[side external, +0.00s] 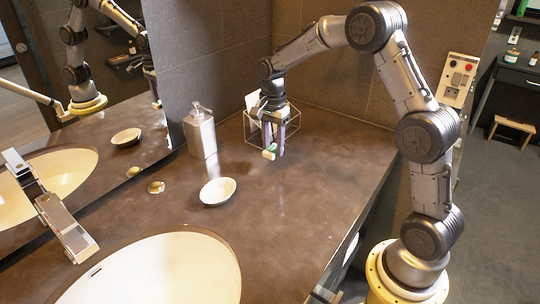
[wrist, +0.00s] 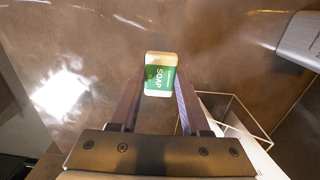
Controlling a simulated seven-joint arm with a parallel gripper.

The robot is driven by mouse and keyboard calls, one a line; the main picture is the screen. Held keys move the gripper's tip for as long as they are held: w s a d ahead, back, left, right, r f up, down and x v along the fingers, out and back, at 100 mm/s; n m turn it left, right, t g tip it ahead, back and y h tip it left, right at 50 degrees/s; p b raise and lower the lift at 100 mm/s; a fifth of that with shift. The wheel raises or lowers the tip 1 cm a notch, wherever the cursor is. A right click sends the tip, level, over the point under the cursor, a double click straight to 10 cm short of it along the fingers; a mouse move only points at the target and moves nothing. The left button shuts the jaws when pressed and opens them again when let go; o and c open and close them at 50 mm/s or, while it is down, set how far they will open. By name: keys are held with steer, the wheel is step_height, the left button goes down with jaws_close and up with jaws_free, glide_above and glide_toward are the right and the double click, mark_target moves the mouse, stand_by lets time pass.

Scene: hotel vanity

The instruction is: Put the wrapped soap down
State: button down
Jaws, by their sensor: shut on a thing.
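The wrapped soap (wrist: 159,76) is a small cream bar with a green label reading SOAP. My gripper (wrist: 160,90) is shut on it, with one finger on each side. In the side external view my gripper (side external: 273,148) points down over the counter, and the soap (side external: 269,153) shows at its fingertips. The soap looks to be above the counter (side external: 310,180), but I cannot tell the exact gap. A white oval soap dish (side external: 217,191) sits on the counter to the left of the gripper and nearer the camera; it looks empty.
A soap dispenser (side external: 200,132) stands left of the gripper. A wire-frame holder (side external: 254,126) with white contents is close behind my gripper; it also shows in the wrist view (wrist: 240,112). A sink (side external: 160,270) is at the front. The counter right of the dish is clear.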

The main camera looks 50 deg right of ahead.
mark_target(270, 165)
steer(key=shift+w+d+f, duration=0.2)
steer(key=shift+w+f, duration=0.4)
steer(key=shift+f, duration=1.75)
steer(key=shift+c, duration=1.9)
jaws_free()
steer(key=shift+f, duration=0.15)
